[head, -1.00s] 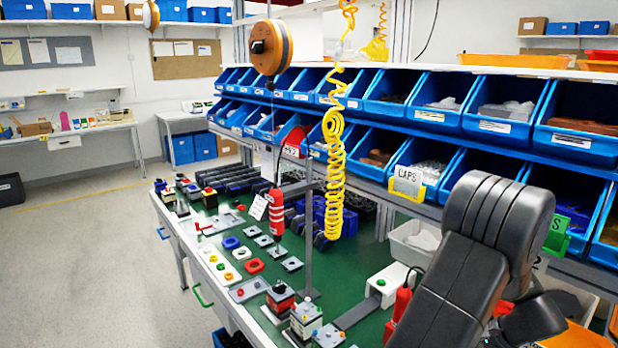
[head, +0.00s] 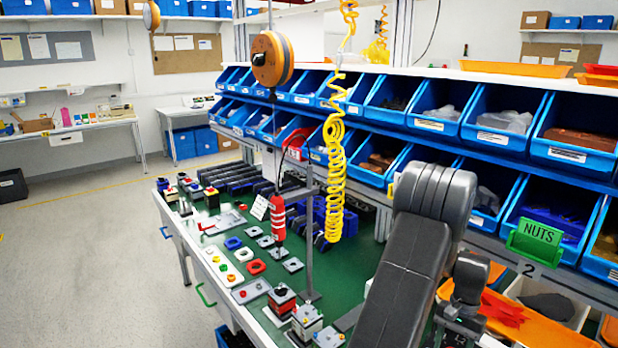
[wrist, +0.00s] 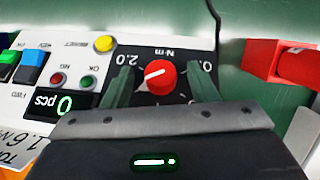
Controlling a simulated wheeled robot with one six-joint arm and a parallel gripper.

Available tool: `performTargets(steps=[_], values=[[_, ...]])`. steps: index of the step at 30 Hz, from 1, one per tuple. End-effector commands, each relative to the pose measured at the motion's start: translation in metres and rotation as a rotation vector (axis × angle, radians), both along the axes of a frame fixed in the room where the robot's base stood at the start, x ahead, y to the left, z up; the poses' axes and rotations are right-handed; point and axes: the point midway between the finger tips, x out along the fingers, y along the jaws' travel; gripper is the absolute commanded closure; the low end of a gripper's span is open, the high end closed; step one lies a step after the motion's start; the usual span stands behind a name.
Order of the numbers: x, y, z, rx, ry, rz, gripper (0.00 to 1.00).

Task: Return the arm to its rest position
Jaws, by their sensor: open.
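In the wrist view, my gripper (wrist: 162,84) is open, with one green-grey finger on each side of a red rotary knob (wrist: 160,75). The knob has a white pointer line, which aims left and a little down in the picture, and a dial marked N·m with 2.0 on its left. The fingers look apart from the knob; their height over it is hard to judge. The knob is on a white panel (wrist: 28,93) with a small display showing 0 pcs. In the head view, my arm hides this panel and the fingers.
A red object (wrist: 280,62) stands right of the dial in the wrist view. Blue bins (head: 497,118) line the back of the green bench (head: 335,270). An orange tray (head: 505,318) lies right of my arm.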

Motion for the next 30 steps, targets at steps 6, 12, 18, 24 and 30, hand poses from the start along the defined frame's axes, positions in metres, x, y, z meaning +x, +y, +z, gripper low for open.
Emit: performTargets(steps=[6, 12, 18, 24, 30], values=[[0.0023, 0.0038, -0.0005, -0.078, 0.103, 0.132, 0.47], [0.0035, 0.0055, -0.0010, -0.147, 0.188, 0.240, 0.47], [0.0041, 0.0063, -0.0017, -0.190, 0.240, 0.307, 0.47], [0.0041, 0.0063, -0.0019, -0.205, 0.257, 0.328, 0.47], [0.0040, 0.0061, -0.0020, -0.205, 0.257, 0.328, 0.47]])
